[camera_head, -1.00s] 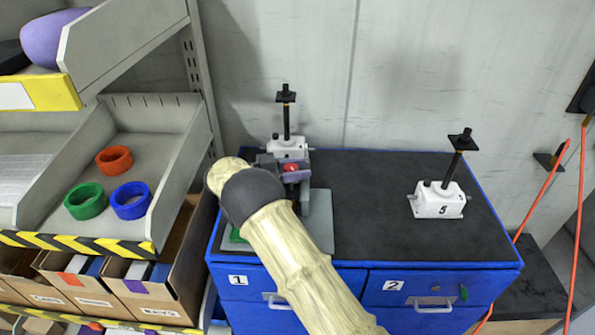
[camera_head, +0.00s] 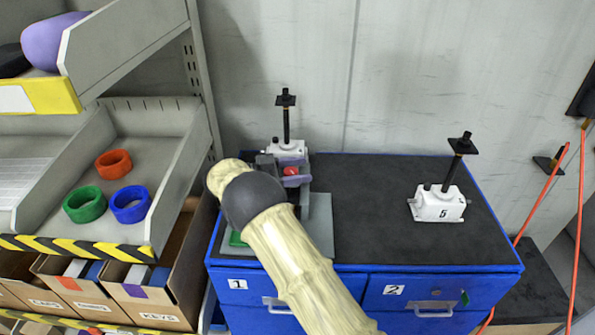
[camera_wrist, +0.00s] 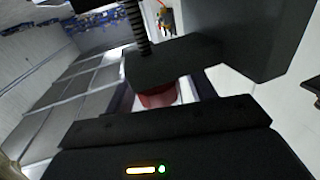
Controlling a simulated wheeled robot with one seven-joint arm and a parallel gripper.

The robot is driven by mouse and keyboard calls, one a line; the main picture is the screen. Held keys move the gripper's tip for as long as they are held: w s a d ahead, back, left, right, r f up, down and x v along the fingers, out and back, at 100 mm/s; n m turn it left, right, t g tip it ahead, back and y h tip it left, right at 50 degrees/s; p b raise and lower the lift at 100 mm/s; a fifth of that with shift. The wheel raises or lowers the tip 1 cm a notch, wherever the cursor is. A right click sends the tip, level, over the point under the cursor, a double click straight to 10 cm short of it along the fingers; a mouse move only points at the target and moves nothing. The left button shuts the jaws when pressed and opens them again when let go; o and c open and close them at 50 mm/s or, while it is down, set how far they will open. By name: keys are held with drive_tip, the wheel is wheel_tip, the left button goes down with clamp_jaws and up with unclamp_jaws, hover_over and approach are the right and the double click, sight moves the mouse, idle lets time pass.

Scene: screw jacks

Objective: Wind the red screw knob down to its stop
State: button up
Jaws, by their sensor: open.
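The red screw knob (camera_head: 291,171) shows as a small red patch at the front of a white screw jack (camera_head: 289,149) at the back left of the dark tabletop. The jack's black post and square top plate (camera_head: 285,99) stand upright. My gripper (camera_head: 280,166) is at the knob, partly hidden behind my arm. In the wrist view the red knob (camera_wrist: 157,96) lies between the dark parts of my gripper (camera_wrist: 165,90), which are open. Whether they touch it cannot be told. A black threaded screw (camera_wrist: 137,25) rises beyond it.
A second white jack marked 5 (camera_head: 437,204) stands at the right of the blue cabinet top (camera_head: 380,185). The space between the jacks is clear. A grey shelf (camera_head: 170,190) with coloured rings is close on the left. Orange cables (camera_head: 577,240) hang at the right.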

wheel_tip(320, 180, up, 10)
drive_tip(key=shift+f+b, duration=0.2)
drive_tip(key=shift+b, duration=1)
drive_tip(key=shift+d, duration=0.1)
drive_tip(key=w+d+r+n+t+y, duration=0.4)
drive_tip(key=w+d+n+t+y, duration=0.55)
drive_tip(key=t, duration=0.25)
drive_tip(key=s+d+f+n+g+y, duration=0.2)
drive_tip(key=s+f+g, duration=0.2)
drive_tip(key=s+f, duration=0.3)
drive_tip(key=s+d+f+n+g+y, duration=0.2)
drive_tip(key=s+f, duration=0.4)
drive_tip(key=s, duration=1.1)
drive_tip(key=s+d+f+n+g+y, duration=0.2)
drive_tip(key=s+f+g+y, duration=0.2)
drive_tip(key=s+f+g, duration=0.3)
drive_tip(key=s, duration=0.5)
drive_tip(key=shift+s+d+f, duration=0.2)
drive_tip(key=shift+f, duration=0.15)
drive_tip(key=shift+c, duration=0.4)
